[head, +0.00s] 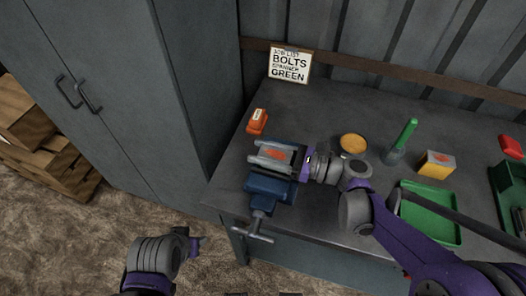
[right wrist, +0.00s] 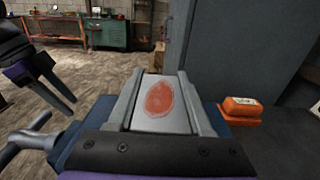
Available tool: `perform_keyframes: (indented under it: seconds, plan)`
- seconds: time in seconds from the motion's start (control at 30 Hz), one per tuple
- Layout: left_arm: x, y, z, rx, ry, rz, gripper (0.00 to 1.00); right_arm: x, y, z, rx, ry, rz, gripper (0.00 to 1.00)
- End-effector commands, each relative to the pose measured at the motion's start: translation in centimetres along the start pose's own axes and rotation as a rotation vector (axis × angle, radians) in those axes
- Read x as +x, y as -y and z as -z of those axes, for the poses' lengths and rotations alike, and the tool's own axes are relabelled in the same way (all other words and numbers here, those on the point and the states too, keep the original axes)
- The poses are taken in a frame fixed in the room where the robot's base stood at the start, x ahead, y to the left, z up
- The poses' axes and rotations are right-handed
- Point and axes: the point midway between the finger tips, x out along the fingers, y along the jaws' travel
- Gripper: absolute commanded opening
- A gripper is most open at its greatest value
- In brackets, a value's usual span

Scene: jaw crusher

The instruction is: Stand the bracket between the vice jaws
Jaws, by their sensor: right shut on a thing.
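The bracket (head: 277,155) is a pale grey piece with an orange-red patch. In the right wrist view the bracket (right wrist: 160,98) lies between two grey vice jaws (right wrist: 199,108). The blue vice (head: 268,186) is at the bench's front left corner, its handle at the front. My right gripper (head: 305,163) is shut on the bracket's right end, at the vice. How deep the bracket sits, and its lower part, are hidden. My left gripper (head: 198,244) is empty, off the bench at the lower left; its fingers look apart in the right wrist view (right wrist: 55,80).
An orange box (head: 257,121) stands behind the vice. A round yellow dish (head: 353,144), a green-handled tool in a holder (head: 405,138), a yellow box (head: 436,164) and a green tray (head: 430,222) are to the right. A sign (head: 289,64) stands at the back. A grey cabinet (head: 130,90) is left.

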Motion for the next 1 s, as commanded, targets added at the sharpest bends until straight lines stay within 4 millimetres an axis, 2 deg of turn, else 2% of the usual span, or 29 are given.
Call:
perform_keyframes:
  seconds: [0.23,0.27,0.4,0.77,0.87,1.0]
  plan:
    - [0.3,0.0,-0.2,0.000,0.001,0.000,0.50,0.0,0.0,0.3,0.001,0.002,0.000,0.00]
    - [0.3,0.0,-0.2,0.000,0.001,0.000,0.50,0.0,0.0,0.3,0.000,0.000,0.000,0.54]
    - [0.2,0.0,-0.1,0.000,0.001,0.000,0.50,0.0,0.0,0.3,0.000,0.000,0.000,0.79]
    - [-0.1,0.0,0.0,0.000,0.000,0.000,0.50,0.0,0.0,-0.1,0.000,0.000,0.000,0.80]
    - [0.0,0.0,0.0,0.000,0.000,0.000,0.50,-1.1,0.1,-0.1,0.000,-0.001,0.003,0.80]
    - [0.1,0.0,-0.1,0.000,0.000,0.000,0.50,-3.9,0.1,0.0,0.000,-0.001,0.006,0.80]
